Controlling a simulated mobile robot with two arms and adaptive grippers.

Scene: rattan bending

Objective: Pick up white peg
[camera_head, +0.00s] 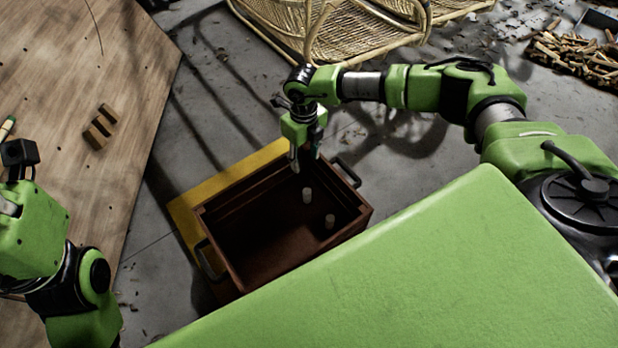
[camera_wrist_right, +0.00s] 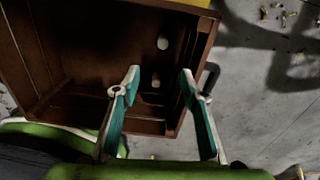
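Two small white pegs stand in a dark brown box. One white peg (camera_head: 307,195) is nearer the box's middle and the other white peg (camera_head: 330,221) is nearer its right front side. Both pegs show in the right wrist view, one peg (camera_wrist_right: 162,43) farther up and one peg (camera_wrist_right: 156,80) lower, in the gap between the fingers. My right gripper (camera_head: 304,160) hangs above the far end of the box, pointing down. Its fingers (camera_wrist_right: 160,76) are spread and empty.
The brown box (camera_head: 225,270) has raised walls and dark handles, and stands over a yellow panel (camera_head: 186,206) on the grey floor. A wooden table (camera_head: 70,55) with small wooden blocks (camera_head: 99,127) is at left. Rattan furniture (camera_head: 350,35) lies at the back.

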